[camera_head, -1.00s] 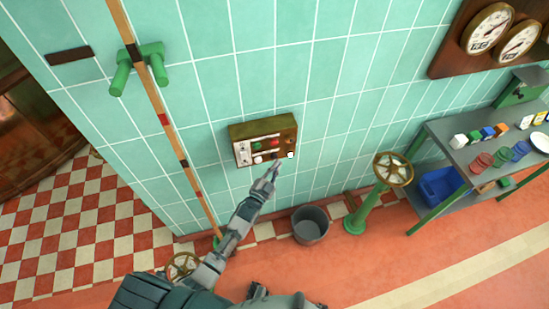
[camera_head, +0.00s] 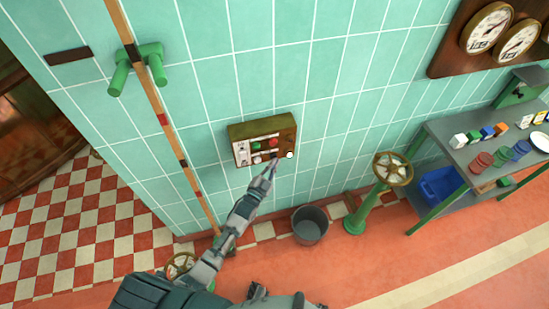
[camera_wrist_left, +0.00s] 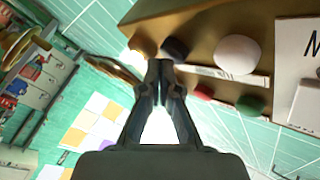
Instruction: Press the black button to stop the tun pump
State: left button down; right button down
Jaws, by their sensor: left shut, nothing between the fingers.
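The control box (camera_head: 263,125) is mounted on the tiled wall, with several buttons on its front. The black button (camera_wrist_left: 175,48) shows in the wrist view between a white button (camera_wrist_left: 237,54) and a glowing yellowish lamp (camera_wrist_left: 143,48). My left gripper (camera_wrist_left: 160,68) is shut and empty, its fingertips just by the black button; I cannot tell whether they touch it. In the head view my left gripper (camera_head: 271,164) is at the box's lower edge and largely hides the black button. My right gripper is not in view.
On the same box are a green button (camera_head: 257,146) and a red button (camera_head: 273,142), close to the black one. A grey bucket (camera_head: 310,226) and a green valve stand (camera_head: 368,205) stand below. A striped pole (camera_head: 165,120) leans at left.

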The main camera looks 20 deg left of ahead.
pick_arm(q)
jog(key=shift+w+a, duration=0.25)
jog(key=shift+a, duration=0.05)
dwell(0.5)
jog(key=shift+s+d, duration=0.1)
jog(key=shift+d, duration=0.05)
jog(key=shift+s+d+p, duration=0.4)
jog(key=shift+s+d, duration=0.15)
jog(key=shift+d, duration=0.05)
